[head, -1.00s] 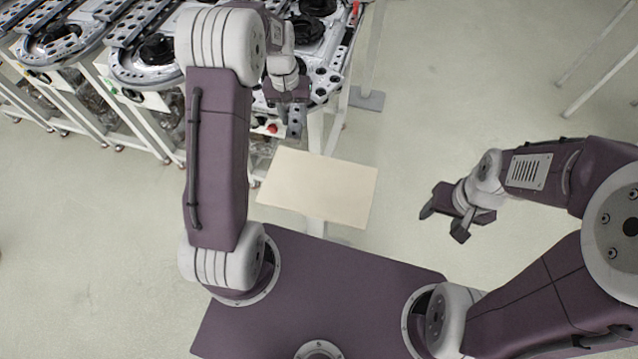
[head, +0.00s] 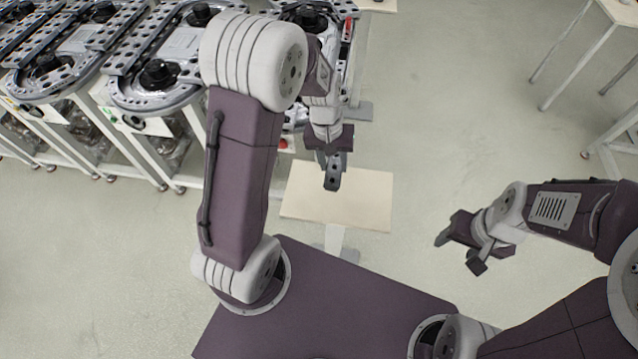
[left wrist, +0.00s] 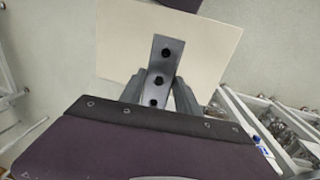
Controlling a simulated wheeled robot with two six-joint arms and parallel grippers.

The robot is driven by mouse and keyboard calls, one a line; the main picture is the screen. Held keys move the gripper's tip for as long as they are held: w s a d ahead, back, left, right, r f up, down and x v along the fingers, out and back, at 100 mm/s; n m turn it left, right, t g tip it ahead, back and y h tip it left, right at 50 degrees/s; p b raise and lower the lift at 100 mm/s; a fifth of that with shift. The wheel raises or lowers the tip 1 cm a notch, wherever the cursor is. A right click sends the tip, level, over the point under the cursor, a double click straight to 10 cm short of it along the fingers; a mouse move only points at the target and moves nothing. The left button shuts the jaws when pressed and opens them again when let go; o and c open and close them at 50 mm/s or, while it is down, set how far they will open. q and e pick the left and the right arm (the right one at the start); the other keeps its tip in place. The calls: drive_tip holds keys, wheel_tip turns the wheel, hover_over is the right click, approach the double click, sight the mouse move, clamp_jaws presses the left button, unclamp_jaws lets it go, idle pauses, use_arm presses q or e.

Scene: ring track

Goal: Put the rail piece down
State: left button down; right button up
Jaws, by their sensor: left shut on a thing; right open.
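My left gripper (head: 333,158) is shut on the rail piece (head: 332,179), a short grey metal bar with a row of dark holes. It holds the piece above the pale board (head: 365,208), a small beige tabletop on a white post. In the left wrist view the rail piece (left wrist: 160,72) sticks out from between the fingers, with the board (left wrist: 215,40) behind it. I cannot tell how high the piece is over the board. My right gripper (head: 457,252) is open and empty, over bare floor to the right of the board.
Ring track units (head: 160,75) on white frames fill the upper left, close to my left arm. Another white-framed table (head: 600,60) stands at the upper right. The floor between is clear. The bare board top has free room.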

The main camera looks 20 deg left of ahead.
use_arm(q)
drive_tip(key=s+a+f, duration=0.1)
drive_tip(key=a, duration=0.1)
drive_tip(key=s+a+f, duration=0.1)
drive_tip(key=a+f, duration=0.1)
drive_tip(key=a, duration=0.1)
drive_tip(key=a+f, duration=0.2)
drive_tip(key=a, duration=0.1)
drive_tip(key=shift+s+a, duration=0.1)
drive_tip(key=shift+s, duration=0.3)
wheel_tip(320, 180, down, 4)
drive_tip(key=shift+r+b, duration=0.1)
drive_tip(key=shift+b, duration=0.2)
drive_tip(key=shift+f, duration=0.2)
drive_tip(key=c, duration=0.9)
unclamp_jaws()
drive_tip(key=shift+f, duration=0.1)
drive_tip(key=shift+o, duration=0.2)
